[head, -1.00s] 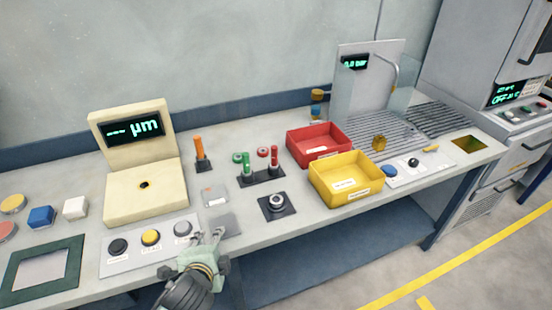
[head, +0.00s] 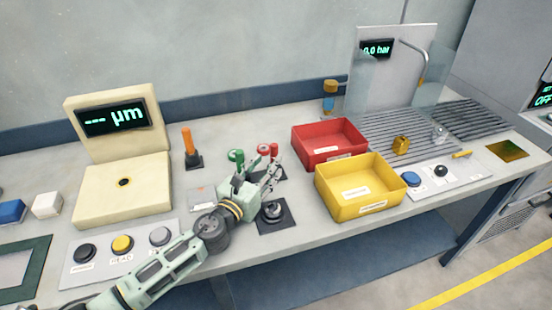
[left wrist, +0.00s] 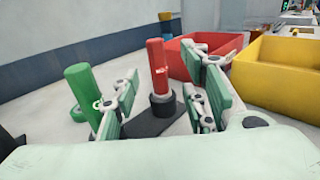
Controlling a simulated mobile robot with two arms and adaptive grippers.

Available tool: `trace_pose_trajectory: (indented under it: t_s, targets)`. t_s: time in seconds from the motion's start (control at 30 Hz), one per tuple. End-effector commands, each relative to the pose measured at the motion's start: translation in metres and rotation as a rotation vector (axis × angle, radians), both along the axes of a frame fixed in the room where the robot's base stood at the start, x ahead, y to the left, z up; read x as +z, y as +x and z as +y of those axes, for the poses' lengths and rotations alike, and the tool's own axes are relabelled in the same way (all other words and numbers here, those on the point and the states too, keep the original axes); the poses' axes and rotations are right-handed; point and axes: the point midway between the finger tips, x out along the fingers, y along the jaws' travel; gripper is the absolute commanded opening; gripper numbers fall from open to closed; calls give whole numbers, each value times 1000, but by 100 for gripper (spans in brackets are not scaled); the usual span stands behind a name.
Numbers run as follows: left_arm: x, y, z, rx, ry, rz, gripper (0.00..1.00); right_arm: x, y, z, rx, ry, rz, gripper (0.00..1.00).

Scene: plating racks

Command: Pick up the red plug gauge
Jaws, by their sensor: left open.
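The red plug gauge (left wrist: 157,66) stands upright in a dark holder (left wrist: 150,122) in the left wrist view. In the head view its red top (head: 273,149) shows behind my left gripper (head: 270,174), which hides most of the rest. The left gripper is open, and its fingers (left wrist: 165,105) stand to either side of the red gauge in the wrist view. Whether they touch it cannot be told. My right gripper is not in view.
A red bin (head: 329,143) and a yellow bin (head: 358,187) stand just right of the gripper. An orange-handled tool (head: 188,142) stands upright to the left, near the cream gauge unit (head: 122,185). A black round fixture (head: 273,212) lies in front of the holder.

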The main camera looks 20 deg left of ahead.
Motion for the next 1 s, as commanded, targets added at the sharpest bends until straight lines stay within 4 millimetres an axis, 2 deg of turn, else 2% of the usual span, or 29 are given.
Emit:
trace_pose_trajectory:
  t_s: [0.13, 0.27, 0.47, 0.6, 0.73, 1.0]
  targets:
    - [1, 16, -2, 1, -5, 0, 40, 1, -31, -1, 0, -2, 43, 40]
    - [1, 35, -4, 2, -8, 1, 40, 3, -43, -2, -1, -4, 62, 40]
    - [-1, 56, -7, 2, -7, 1, 40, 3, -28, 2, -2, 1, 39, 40]
    - [-2, 58, -8, 1, -6, 2, 40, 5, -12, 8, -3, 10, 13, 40]
    - [-1, 58, -8, 2, -7, 2, 40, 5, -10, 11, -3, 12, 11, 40]
    - [-1, 58, -8, 2, -7, 2, 17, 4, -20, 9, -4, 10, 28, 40]
